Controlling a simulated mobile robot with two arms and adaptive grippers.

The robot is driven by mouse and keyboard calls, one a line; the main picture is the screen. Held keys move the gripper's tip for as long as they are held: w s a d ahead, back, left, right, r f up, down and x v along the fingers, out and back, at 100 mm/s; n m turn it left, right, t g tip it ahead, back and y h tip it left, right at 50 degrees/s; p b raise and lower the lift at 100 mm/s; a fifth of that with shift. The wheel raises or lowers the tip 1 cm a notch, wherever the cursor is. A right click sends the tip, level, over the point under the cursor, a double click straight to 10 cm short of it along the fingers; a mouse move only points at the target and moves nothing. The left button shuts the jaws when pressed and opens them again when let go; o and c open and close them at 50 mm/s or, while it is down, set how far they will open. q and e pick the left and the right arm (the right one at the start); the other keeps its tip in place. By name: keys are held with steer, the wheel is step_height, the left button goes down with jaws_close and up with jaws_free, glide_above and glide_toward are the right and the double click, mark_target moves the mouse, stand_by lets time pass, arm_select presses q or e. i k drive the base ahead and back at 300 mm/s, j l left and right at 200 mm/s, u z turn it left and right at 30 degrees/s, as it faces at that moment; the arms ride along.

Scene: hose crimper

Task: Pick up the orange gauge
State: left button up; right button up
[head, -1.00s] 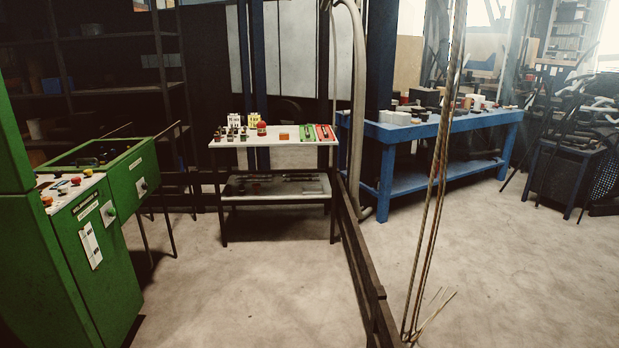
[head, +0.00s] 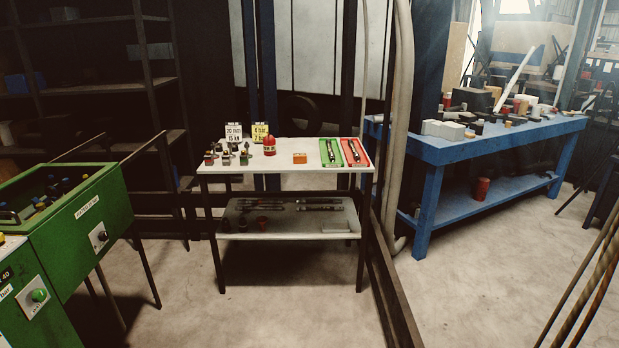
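A small orange block (head: 300,158), which looks like the orange gauge, sits on the white top of a small table (head: 290,181) in the middle of the head view. It stands between a red round item (head: 269,145) on its left and a green tray (head: 332,153) on its right. It is too small to make out any dial or marking. Neither of my grippers shows in the view.
A red tray (head: 355,153) and several small fittings (head: 228,154) share the tabletop. A green machine (head: 75,235) stands at left. A dark low rail (head: 398,300) runs along the table's right side. A blue workbench (head: 450,148) is at right. Floor before the table is clear.

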mark_target(299, 157)
steer(key=i+j, duration=0.15)
steer(key=i, duration=0.95)
